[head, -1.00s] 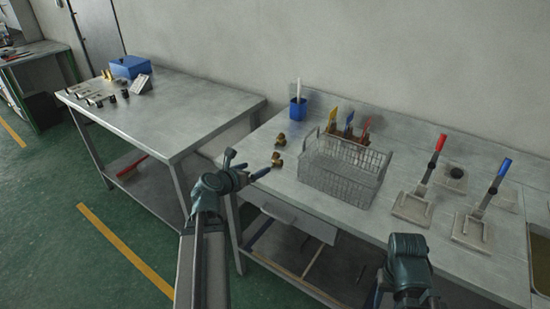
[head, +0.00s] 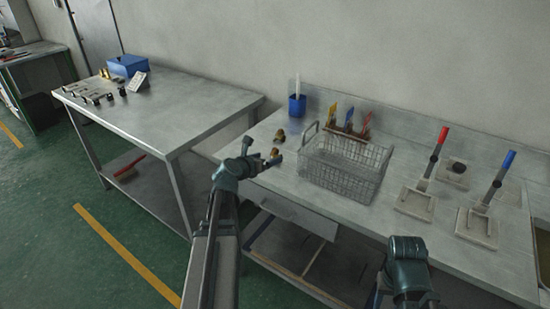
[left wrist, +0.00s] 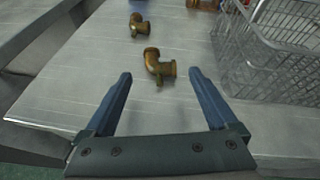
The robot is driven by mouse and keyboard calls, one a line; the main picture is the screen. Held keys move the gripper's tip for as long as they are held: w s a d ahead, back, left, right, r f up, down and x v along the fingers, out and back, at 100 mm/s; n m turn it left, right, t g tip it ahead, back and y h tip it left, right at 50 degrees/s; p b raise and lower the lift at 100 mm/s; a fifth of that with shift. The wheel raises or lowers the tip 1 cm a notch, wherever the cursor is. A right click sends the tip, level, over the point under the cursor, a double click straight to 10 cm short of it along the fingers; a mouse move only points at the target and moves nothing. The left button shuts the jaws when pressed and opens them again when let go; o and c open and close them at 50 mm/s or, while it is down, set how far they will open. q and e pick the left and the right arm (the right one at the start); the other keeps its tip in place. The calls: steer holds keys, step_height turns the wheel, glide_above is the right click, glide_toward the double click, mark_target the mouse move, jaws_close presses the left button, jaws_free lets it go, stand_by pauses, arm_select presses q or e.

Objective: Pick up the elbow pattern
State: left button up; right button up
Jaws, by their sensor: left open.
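Two brown, brass-like elbow patterns lie on the right-hand bench. The nearer elbow pattern (left wrist: 158,67) lies ahead of my left gripper, just beyond its fingertips and between their lines; it also shows in the head view (head: 275,153). The farther elbow pattern (left wrist: 139,25) lies behind it to the left, and in the head view (head: 280,135) too. My left gripper (left wrist: 160,76) is open and empty, over the bench's left front edge; it also shows in the head view (head: 261,151). My right arm is low at the right, and its jaws cannot be made out.
A wire basket (head: 345,170) stands right of the elbow patterns. Behind are a blue cup (head: 297,106) and a rack of coloured-handled tools (head: 349,131). Two flat plates with red (head: 434,160) and blue handles (head: 497,178) stand farther right. Another table (head: 190,110) is at the left.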

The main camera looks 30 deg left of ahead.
mark_target(275, 155)
arm_select(q)
steer(key=b+x, duration=0.1)
steer(key=x, duration=0.3)
steer(key=shift+w+d+f+b, duration=0.1)
steer(key=shift+w+f+b, duration=0.15)
steer(key=shift+f+b, duration=0.1)
steer(key=shift+r, duration=0.15)
steer(key=shift+c, duration=0.6)
steer(key=c, duration=1.3)
steer(key=shift+r, duration=0.1)
